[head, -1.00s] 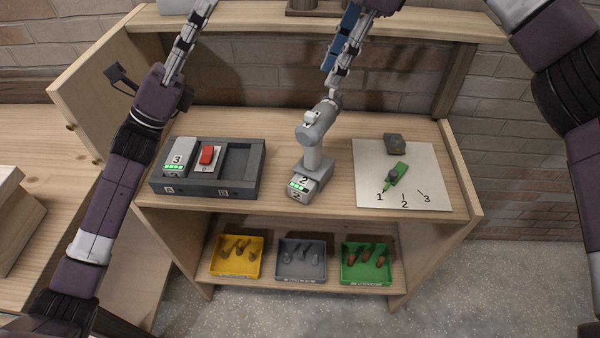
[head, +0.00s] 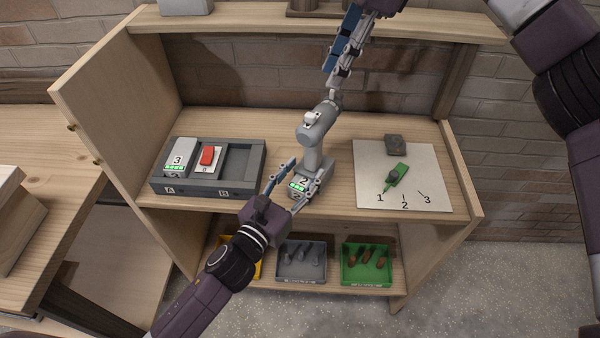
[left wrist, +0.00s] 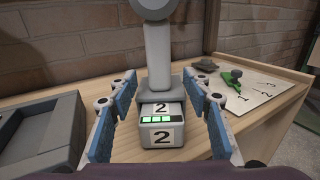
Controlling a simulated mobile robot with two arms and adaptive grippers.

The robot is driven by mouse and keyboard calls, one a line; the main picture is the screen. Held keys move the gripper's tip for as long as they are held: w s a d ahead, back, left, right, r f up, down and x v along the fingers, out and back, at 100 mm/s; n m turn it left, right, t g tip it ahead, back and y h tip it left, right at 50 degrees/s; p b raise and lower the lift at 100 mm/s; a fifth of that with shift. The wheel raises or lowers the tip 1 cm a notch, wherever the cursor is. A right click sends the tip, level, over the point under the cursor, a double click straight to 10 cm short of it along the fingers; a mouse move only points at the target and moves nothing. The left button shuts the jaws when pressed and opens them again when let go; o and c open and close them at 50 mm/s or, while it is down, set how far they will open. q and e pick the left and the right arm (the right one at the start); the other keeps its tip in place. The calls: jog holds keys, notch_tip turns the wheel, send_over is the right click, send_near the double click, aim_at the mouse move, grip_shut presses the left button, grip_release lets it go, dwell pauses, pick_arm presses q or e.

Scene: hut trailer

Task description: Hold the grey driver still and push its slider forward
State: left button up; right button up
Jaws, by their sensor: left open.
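The grey driver (head: 312,133) stands upright on the worktop. Its base, marked 2 with green lights, also shows in the left wrist view (left wrist: 162,120). A small pale raised piece (head: 311,117), perhaps the slider, sits on top of its body. My left gripper (head: 307,172) is open, with one blue-padded finger on each side of the driver's base and lower handle. Its fingers flank the base in the left wrist view (left wrist: 161,86), with gaps visible. My right gripper (head: 334,88) points down at the far end of the driver's head; contact and finger opening are unclear.
A dark tray (head: 204,188) with a grey number 3 pack (head: 180,156) and a red piece (head: 208,155) is left. A white sheet (head: 430,168) with a green tool (head: 397,176) is right. Bins, including a green one (head: 366,279), sit below.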

aim_at(317, 154)
pick_arm(q)
jog(key=x, duration=0.7)
jog(key=shift+w+d, duration=0.15)
jog(key=shift+c, duration=0.4)
grip_shut()
